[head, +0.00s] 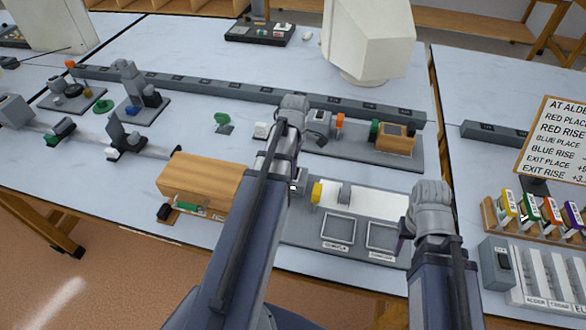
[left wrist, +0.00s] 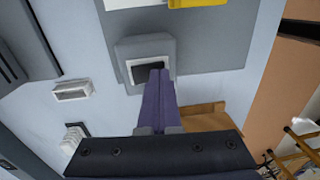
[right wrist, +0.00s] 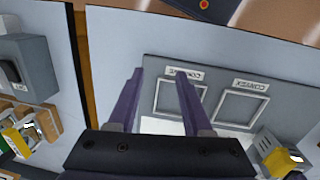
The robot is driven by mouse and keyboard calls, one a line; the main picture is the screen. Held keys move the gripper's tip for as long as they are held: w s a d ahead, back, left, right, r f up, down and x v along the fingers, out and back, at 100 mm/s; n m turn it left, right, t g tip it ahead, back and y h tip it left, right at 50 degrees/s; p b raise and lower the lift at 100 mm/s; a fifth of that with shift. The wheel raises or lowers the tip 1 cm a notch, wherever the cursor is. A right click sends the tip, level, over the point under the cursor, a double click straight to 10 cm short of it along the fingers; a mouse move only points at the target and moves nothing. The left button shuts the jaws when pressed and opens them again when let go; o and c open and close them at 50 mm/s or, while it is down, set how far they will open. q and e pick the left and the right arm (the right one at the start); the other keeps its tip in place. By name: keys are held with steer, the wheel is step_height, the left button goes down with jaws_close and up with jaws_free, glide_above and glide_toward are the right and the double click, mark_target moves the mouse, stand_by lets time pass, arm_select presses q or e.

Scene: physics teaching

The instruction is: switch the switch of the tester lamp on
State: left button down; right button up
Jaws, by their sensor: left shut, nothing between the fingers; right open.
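The tester's grey plate (head: 302,231) lies at the front of the bench, carrying a yellow-fronted part (head: 317,192) that looks like the lamp. A grey switch box (left wrist: 125,50) with a dark switch (left wrist: 149,68) in a white frame stands at its edge in the left wrist view. My left gripper (left wrist: 162,75) is shut and empty, its tips over or at the switch; contact and switch position cannot be told. In the head view my arm hides these fingers. My right gripper (right wrist: 158,78) is open and empty over the plate's right end, near the CONCAVE frame (right wrist: 158,96).
A wooden box (head: 205,178) stands left of the plate. A grey box with a black rocker (head: 497,262) and a rack of coloured items (head: 535,215) stand on the right bench. A long grey rail (head: 215,87) crosses behind. The white bench top (head: 130,185) is bare at the front left.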

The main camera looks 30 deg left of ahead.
arm_select(q)
steer(key=shift+w, duration=0.1)
steer(key=shift+w+a+r, duration=0.2)
steer(key=shift+w+a, duration=0.05)
steer(key=shift+w, duration=0.4)
steer(key=shift+r+p, duration=0.1)
steer(key=shift+p, duration=0.25)
steer(key=shift+s+r+p, duration=0.1)
steer(key=shift+r+p, duration=0.4)
step_height(320, 180, up, 13)
steer(key=s+p, duration=0.1)
steer(key=p, duration=1.1)
steer(key=shift+s+d+f+p, duration=0.15)
steer(key=shift+s+d+p, duration=0.1)
steer(key=shift+p, duration=0.05)
